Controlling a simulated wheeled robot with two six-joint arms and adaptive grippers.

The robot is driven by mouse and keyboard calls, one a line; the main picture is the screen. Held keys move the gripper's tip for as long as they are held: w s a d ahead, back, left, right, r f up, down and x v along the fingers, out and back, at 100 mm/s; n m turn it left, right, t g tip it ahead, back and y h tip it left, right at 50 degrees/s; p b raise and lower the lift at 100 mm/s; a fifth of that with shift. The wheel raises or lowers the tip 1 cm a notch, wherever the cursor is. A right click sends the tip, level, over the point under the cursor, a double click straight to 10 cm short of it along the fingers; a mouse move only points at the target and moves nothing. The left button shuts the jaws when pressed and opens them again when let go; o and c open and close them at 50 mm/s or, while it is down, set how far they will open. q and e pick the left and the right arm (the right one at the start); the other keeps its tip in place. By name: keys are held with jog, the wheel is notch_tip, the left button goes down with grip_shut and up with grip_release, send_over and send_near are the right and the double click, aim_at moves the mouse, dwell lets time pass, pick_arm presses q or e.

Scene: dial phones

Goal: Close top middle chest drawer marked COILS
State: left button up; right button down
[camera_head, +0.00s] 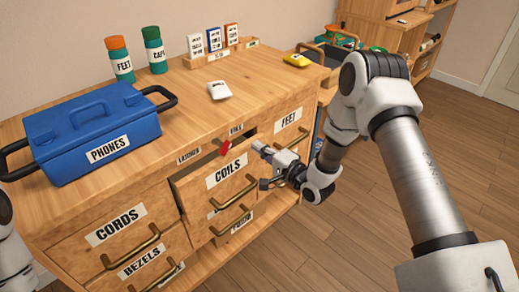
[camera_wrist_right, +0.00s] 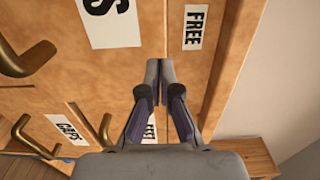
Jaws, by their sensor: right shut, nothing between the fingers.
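The COILS drawer (camera_head: 218,187) is at the top middle of the wooden chest and stands pulled out, with a dark gap behind its front. A red thing (camera_head: 226,148) shows at its top edge. Its brass handle (camera_head: 234,193) is on the front. My right gripper (camera_head: 262,149) is shut and empty by the drawer's upper right corner. In the right wrist view its fingertips (camera_wrist_right: 160,70) are together close to the wood, right of the big label (camera_wrist_right: 108,18) ending in S. Whether they touch is unclear. My left gripper is out of view.
A blue PHONES box (camera_head: 92,132), two bottles (camera_head: 138,57), small upright cards (camera_head: 213,40), a white packet (camera_head: 219,90) and a yellow thing (camera_head: 297,60) are on the chest top. The CORDS drawer (camera_head: 117,228) is left, the FEET drawer (camera_head: 290,119) right. Floor is clear at right.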

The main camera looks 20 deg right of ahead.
jog(key=b+x, duration=0.1)
jog(key=x, duration=0.1)
jog(key=shift+w+a, duration=0.1)
jog(key=shift+w, duration=0.2)
dwell(0.3)
